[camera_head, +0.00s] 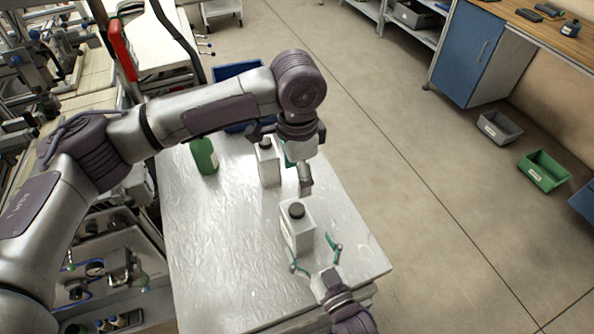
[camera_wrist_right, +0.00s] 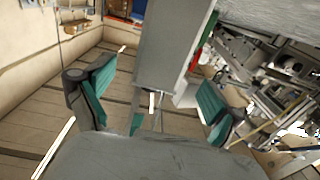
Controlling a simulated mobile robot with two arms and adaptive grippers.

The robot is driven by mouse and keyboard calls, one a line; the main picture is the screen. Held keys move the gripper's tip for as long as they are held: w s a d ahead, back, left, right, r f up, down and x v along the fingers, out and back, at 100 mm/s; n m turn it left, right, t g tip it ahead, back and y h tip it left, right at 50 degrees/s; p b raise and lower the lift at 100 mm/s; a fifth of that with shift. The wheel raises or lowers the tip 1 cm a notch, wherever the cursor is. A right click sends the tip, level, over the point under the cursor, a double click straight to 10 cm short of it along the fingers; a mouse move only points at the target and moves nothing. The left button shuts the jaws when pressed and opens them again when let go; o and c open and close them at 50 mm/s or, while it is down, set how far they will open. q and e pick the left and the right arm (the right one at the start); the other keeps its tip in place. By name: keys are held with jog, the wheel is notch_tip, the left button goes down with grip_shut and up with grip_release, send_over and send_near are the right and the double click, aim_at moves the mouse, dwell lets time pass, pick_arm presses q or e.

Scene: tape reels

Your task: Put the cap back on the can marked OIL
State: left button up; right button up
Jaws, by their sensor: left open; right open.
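A white can (camera_head: 298,232) with a dark round top (camera_head: 296,210) stands upright near the table's front right. I cannot read its label. My right gripper (camera_head: 316,258) is open, its teal fingers spread at the near side of this can. In the right wrist view a pale grey block, probably this can (camera_wrist_right: 172,50), shows between the open fingers (camera_wrist_right: 155,100). A second white can (camera_head: 268,166) stands farther back. My left gripper (camera_head: 294,166) is open, pointing down beside that can, above the table. No loose cap can be made out.
A green bottle (camera_head: 204,156) stands on the white table (camera_head: 220,250) at the back left. A blue bin (camera_head: 238,69) lies behind the table, partly hidden by my left arm. Grey (camera_head: 499,128) and green (camera_head: 544,171) bins stand on the floor at right. The table's front left is clear.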

jog(key=v, duration=0.4)
jog(key=shift+s+d, duration=0.2)
jog(key=shift+s, duration=0.2)
